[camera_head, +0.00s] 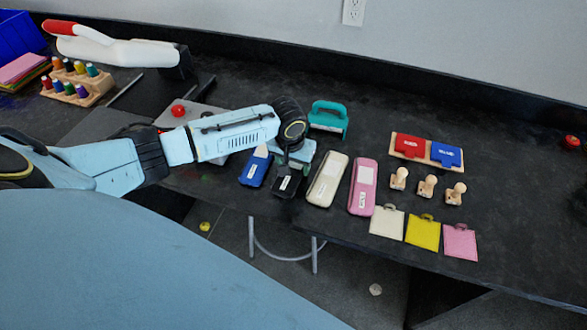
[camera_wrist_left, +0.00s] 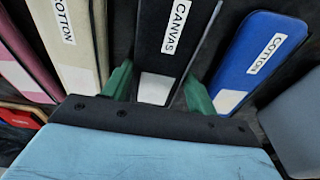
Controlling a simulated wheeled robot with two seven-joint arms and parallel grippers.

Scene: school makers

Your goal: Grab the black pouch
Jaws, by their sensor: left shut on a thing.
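The black pouch (camera_head: 287,184) lies in the row of pouches near the table's front edge, between a blue pouch (camera_head: 255,169) and a cream pouch (camera_head: 327,180). In the left wrist view the black pouch (camera_wrist_left: 172,40) carries a white label reading CANVAS. My left gripper (camera_head: 291,163) reaches down over it from the left. In the wrist view its green fingers (camera_wrist_left: 157,88) are on both sides of the black pouch, shut on it. The gripper hides part of the pouch in the head view. My right gripper is not in view.
A pink pouch (camera_head: 362,186) lies right of the cream one. A teal-handled tool (camera_head: 328,118) stands behind. Wooden stamps (camera_head: 427,186) and flat tags (camera_head: 423,233) lie further right.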

